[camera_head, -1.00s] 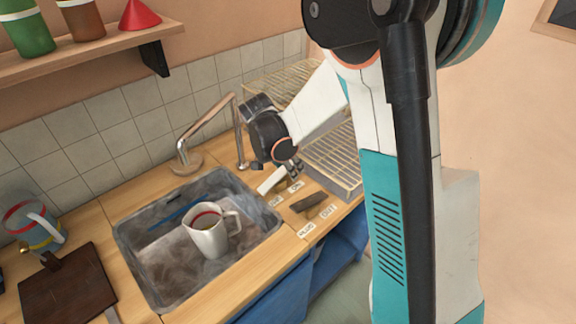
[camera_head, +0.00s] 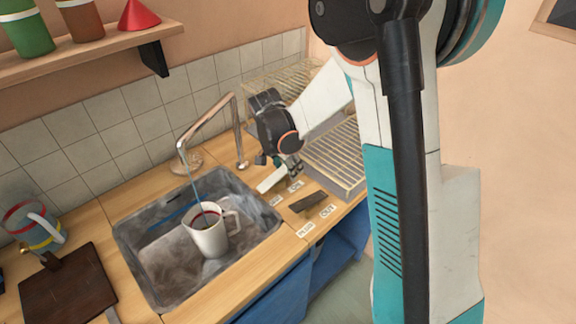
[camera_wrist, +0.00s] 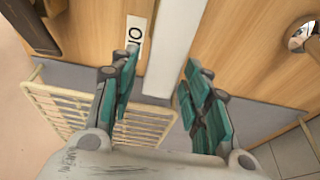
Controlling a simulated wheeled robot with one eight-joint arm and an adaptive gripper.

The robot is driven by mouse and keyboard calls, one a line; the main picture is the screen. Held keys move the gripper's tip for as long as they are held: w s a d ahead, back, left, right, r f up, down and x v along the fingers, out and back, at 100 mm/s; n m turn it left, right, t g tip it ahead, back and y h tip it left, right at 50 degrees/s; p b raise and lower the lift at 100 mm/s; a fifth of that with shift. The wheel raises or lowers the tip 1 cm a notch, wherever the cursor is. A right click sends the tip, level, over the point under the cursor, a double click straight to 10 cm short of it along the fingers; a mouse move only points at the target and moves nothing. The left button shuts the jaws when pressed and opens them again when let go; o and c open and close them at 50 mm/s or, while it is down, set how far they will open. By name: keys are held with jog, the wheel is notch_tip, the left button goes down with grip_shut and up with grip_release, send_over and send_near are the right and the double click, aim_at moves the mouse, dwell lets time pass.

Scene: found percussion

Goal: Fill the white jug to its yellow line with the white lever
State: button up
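The white jug (camera_head: 207,238) stands upright in the grey sink, with a red curve inside its rim. Its yellow line cannot be made out. A thin stream of water (camera_head: 198,196) falls from the tap spout (camera_head: 182,148) into the jug's mouth. The white lever (camera_head: 270,181) lies on the counter right of the sink by small labels, one reading ON. My gripper (camera_head: 292,170) is at the lever's far end. In the wrist view the lever (camera_wrist: 178,35) runs between the two parted fingers of my gripper (camera_wrist: 163,85); contact is unclear.
A dark lever (camera_head: 308,201) with PLUG and OUT labels lies nearer the counter's front edge. A wire dish rack (camera_head: 338,158) stands just right of my gripper. A blue strip (camera_head: 172,216) lies in the sink (camera_head: 160,295). A dark board (camera_head: 70,285) is at left.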

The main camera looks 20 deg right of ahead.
aim_at(280, 172)
jog(key=shift+r, duration=0.1)
jog(key=v, duration=1.1)
jog(key=shift+r, duration=0.4)
jog(key=shift+s+a, duration=0.1)
dwell(6.3)
